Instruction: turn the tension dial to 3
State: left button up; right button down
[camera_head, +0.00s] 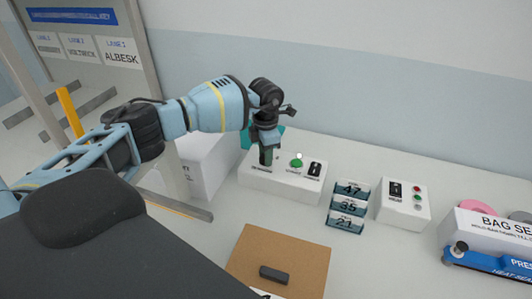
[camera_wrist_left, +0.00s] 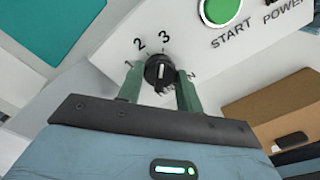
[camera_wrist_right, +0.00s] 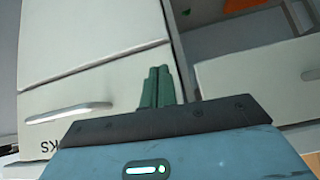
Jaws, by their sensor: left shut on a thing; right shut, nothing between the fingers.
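The tension dial (camera_wrist_left: 158,70) is a black knob on a white machine's panel, with the numerals 1, 2 and 3 around its left and upper edge in the left wrist view. A pale mark on its face points roughly up toward the 3, but its exact setting is hard to tell. My left gripper (camera_wrist_left: 160,80) is shut on the dial, one green finger on each side. In the head view my left gripper (camera_head: 267,157) reaches down onto the machine's left part and hides the dial. My right gripper (camera_wrist_right: 157,88) is shut and empty, in front of pale cabinet fronts.
The white machine (camera_head: 257,187) also has a green START button (camera_head: 296,162) and a black POWER switch (camera_head: 315,168). To its right stand number cards (camera_head: 346,207) and another white switch box (camera_head: 402,207). A brown board (camera_head: 262,249) with a dark block (camera_head: 274,274) lies in front.

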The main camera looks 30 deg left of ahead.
pick_arm(q)
jog(key=shift+r, duration=0.1)
dwell(0.4)
jog(key=o, duration=1)
jog(key=shift+r, duration=3.9)
jog(key=shift+f, duration=0.1)
